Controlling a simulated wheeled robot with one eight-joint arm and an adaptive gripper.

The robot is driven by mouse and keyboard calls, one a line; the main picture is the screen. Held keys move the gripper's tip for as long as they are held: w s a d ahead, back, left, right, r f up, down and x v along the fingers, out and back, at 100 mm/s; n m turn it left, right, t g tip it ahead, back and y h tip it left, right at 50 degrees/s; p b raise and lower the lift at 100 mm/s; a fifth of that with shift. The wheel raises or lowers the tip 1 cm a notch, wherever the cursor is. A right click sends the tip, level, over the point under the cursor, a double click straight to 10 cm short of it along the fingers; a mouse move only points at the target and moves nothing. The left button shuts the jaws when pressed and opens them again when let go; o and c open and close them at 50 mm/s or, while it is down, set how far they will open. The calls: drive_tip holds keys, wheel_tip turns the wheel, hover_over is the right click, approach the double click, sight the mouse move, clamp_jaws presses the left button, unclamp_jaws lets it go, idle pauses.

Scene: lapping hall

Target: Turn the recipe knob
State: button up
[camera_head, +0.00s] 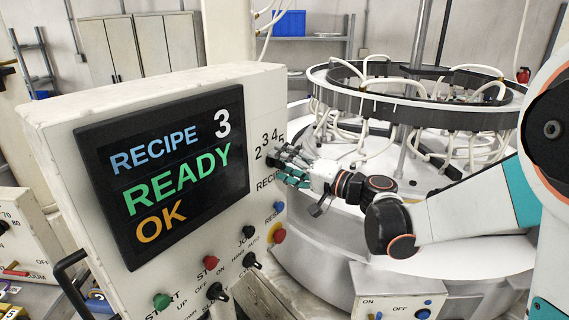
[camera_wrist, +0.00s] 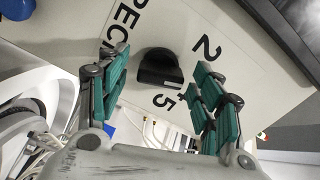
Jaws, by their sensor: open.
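The recipe knob (camera_wrist: 159,68) is a black rounded knob on the pale panel in the wrist view. The printed 2 and 5 and part of the word RECIPE show around it. My gripper (camera_wrist: 161,88) is open, with its green-padded fingers on either side of the knob. In the head view my gripper (camera_head: 288,168) is at the panel's right side, by the numbers 2 3 4 5, and largely hides the knob. The screen (camera_head: 165,180) reads RECIPE 3, READY, OK.
Below the knob on the panel (camera_head: 125,95) are a blue button (camera_head: 279,208), a red button (camera_head: 279,235), black selector switches and a green button (camera_head: 161,300). The round lapping machine (camera_head: 420,95) with pale hoses stands behind my arm. A black handle (camera_head: 70,280) sticks out at the lower left.

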drive_tip(key=c, duration=1.1)
drive_tip(key=shift+o, duration=0.2)
drive_tip(key=shift+m, duration=0.3)
drive_tip(key=m+b, duration=0.2)
drive_tip(key=m, duration=0.1)
drive_tip(key=shift+f+m, duration=0.1)
drive_tip(key=shift+m, duration=0.2)
drive_tip(key=shift+m+b, duration=0.6)
drive_tip(key=shift+m, duration=1.2)
